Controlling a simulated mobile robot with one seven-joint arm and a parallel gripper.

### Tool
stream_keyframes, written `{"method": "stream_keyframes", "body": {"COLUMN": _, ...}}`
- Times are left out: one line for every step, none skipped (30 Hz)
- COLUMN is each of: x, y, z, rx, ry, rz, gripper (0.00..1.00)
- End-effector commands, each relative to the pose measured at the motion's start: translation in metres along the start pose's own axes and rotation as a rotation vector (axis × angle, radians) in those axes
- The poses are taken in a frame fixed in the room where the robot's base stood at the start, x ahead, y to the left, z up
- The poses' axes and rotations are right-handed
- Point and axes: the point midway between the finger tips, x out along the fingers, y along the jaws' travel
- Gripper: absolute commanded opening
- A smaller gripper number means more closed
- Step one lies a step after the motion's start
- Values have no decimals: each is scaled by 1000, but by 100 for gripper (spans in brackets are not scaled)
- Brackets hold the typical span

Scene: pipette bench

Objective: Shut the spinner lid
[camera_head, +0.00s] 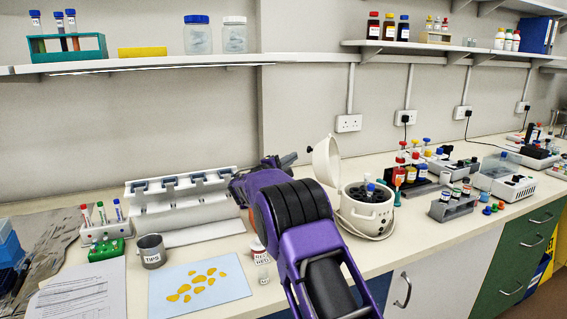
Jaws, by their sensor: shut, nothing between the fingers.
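The spinner (364,214) is a small round white machine on the bench, right of my arm. Its lid (327,161) stands open, tilted up and back on the left side of the body. The dark rotor inside shows, with a blue-capped tube standing in it.
A white pipette stand (180,200) is left of my arm. A grey cup (151,251), a blue sheet (228,291) with yellow pieces and a white bottle (261,262) are in front. A rack of bottles (408,183) stands right of the spinner. A shelf (140,65) runs above.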

Motion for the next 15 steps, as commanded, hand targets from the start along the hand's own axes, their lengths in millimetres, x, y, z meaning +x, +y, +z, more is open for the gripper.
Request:
{"method": "stream_keyframes", "body": {"x": 7, "y": 0, "z": 4, "rx": 0, "ry": -3, "rz": 0, "gripper": 0}}
{"method": "stream_keyframes", "body": {"x": 6, "y": 1, "z": 8, "rx": -1, "ry": -3, "rz": -1, "gripper": 0}}
{"method": "stream_keyframes", "body": {"x": 7, "y": 1, "z": 13, "rx": 0, "ry": -3, "rz": 0, "gripper": 0}}
{"method": "stream_keyframes", "body": {"x": 8, "y": 1, "z": 16, "rx": -1, "ry": -2, "rz": -1, "gripper": 0}}
{"method": "stream_keyframes", "body": {"x": 8, "y": 1, "z": 19, "rx": -1, "ry": -2, "rz": -1, "gripper": 0}}
{"method": "stream_keyframes", "body": {"x": 9, "y": 1, "z": 23, "rx": 0, "ry": -2, "rz": -1, "gripper": 0}}
{"method": "stream_keyframes", "body": {"x": 10, "y": 1, "z": 27, "rx": 0, "ry": -2, "rz": 0, "gripper": 0}}
{"method": "stream_keyframes", "body": {"x": 11, "y": 0, "z": 29, "rx": -1, "ry": -2, "rz": -1, "gripper": 0}}
{"method": "stream_keyframes", "body": {"x": 11, "y": 0, "z": 32, "rx": -1, "ry": -2, "rz": -1, "gripper": 0}}
{"method": "stream_keyframes", "body": {"x": 12, "y": 0, "z": 34, "rx": 0, "ry": -2, "rz": -1, "gripper": 0}}
{"method": "stream_keyframes", "body": {"x": 12, "y": 0, "z": 36, "rx": 0, "ry": -1, "rz": -1, "gripper": 0}}
{"method": "stream_keyframes", "body": {"x": 12, "y": 0, "z": 37, "rx": 0, "ry": -1, "rz": 0, "gripper": 0}}
{"method": "stream_keyframes", "body": {"x": 12, "y": 0, "z": 38, "rx": 0, "ry": 0, "rz": 0, "gripper": 0}}
{"method": "stream_keyframes", "body": {"x": 12, "y": 0, "z": 38, "rx": 0, "ry": 0, "rz": 0, "gripper": 0}}
{"method": "stream_keyframes", "body": {"x": 12, "y": 0, "z": 39, "rx": 0, "ry": 0, "rz": 0, "gripper": 0}}
